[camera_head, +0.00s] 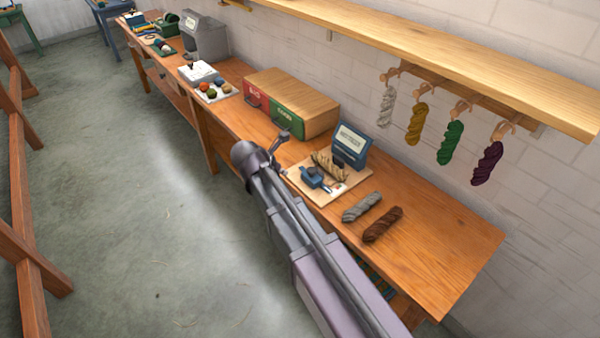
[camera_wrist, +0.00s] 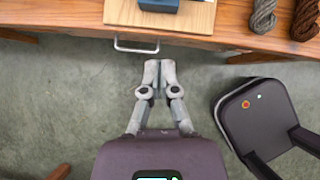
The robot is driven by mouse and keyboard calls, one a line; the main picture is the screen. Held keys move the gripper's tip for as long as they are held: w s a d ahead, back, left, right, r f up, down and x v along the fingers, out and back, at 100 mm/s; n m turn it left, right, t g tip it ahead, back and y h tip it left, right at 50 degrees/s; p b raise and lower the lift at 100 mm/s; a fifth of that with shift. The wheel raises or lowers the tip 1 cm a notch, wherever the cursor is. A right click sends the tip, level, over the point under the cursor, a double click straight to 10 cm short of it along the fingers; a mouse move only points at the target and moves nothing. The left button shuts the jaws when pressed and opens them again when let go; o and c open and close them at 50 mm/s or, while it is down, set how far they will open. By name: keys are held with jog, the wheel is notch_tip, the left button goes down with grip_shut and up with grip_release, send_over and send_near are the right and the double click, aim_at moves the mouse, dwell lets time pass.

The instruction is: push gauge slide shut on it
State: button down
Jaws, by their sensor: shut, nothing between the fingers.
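The blue gauge with its slide (camera_head: 315,178) sits on a pale wooden board (camera_head: 347,181) on the bench. Its near edge also shows at the top of the wrist view (camera_wrist: 160,5). A beige twisted skein (camera_head: 328,165) lies on the same board, just behind the gauge. How far open the slide stands is too small to tell. My gripper (camera_wrist: 159,68) is shut and empty. In the wrist view it is over the floor, in front of the bench edge and apart from the gauge. In the head view my gripper (camera_head: 283,138) is left of the board.
A blue display stand (camera_head: 351,146) stands behind the board. Grey (camera_head: 362,207) and brown (camera_head: 383,224) skeins lie to its right. Red and green drawers (camera_head: 291,119) stand to the left. A metal handle (camera_wrist: 136,46) juts from the bench front. The bench's right end is clear.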

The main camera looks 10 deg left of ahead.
jog(key=shift+f, duration=0.1)
jog(key=b, duration=0.8)
send_near(310, 175)
notch_tip(310, 175, down, 3)
jog(key=shift+w+d+f, duration=0.3)
jog(key=shift+w+d, duration=0.1)
jog(key=shift+w, duration=0.35)
jog(key=shift+w+d+f, duration=0.3)
jog(key=shift+w+d, duration=0.15)
jog(key=shift+w, duration=0.3)
jog(key=shift+a, duration=0.15)
